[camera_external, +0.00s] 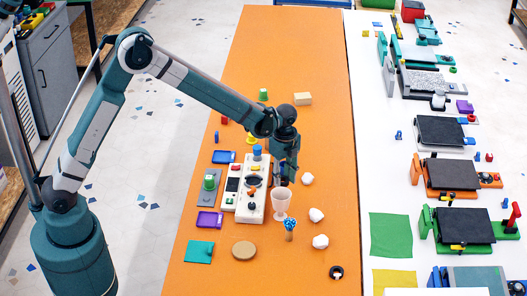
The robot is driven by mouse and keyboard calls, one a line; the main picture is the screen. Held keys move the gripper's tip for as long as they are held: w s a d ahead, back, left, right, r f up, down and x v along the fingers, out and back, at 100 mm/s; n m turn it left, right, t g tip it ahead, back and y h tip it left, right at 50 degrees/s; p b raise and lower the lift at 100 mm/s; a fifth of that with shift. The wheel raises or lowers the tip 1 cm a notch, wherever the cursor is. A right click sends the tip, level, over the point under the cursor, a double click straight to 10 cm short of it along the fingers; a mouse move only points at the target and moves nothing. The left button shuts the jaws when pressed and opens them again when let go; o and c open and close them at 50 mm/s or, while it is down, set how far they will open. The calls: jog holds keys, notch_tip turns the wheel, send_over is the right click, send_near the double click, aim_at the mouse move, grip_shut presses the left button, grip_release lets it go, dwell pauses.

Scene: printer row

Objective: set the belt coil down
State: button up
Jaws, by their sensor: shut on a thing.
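My gripper (283,182) points down over the orange table, just right of the white control panel (253,200). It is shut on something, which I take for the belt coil. The fingers hide nearly all of it, so its shape cannot be made out. A pale see-through cup (280,204) stands just below the fingertips in the picture; I cannot tell how much height lies between them.
Several white lumps (316,215) lie right of the cup. A blue-topped item (290,226) is in front of it. A round tan disc (244,250) and a teal square (199,251) lie nearer. The orange table (300,45) is mostly bare at the back. Printers (440,132) line the right side.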

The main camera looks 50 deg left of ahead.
aim_at(283, 185)
jog(key=shift+f, duration=1.9)
jog(key=shift+f+b, duration=0.3)
jog(key=shift+f, duration=1.55)
jog(key=shift+f, duration=0.2)
jog(key=o, duration=0.8)
jog(key=shift+r, duration=0.15)
notch_tip(283, 185, up, 12)
jog(key=shift+r+p, duration=0.1)
jog(key=shift+p, duration=0.45)
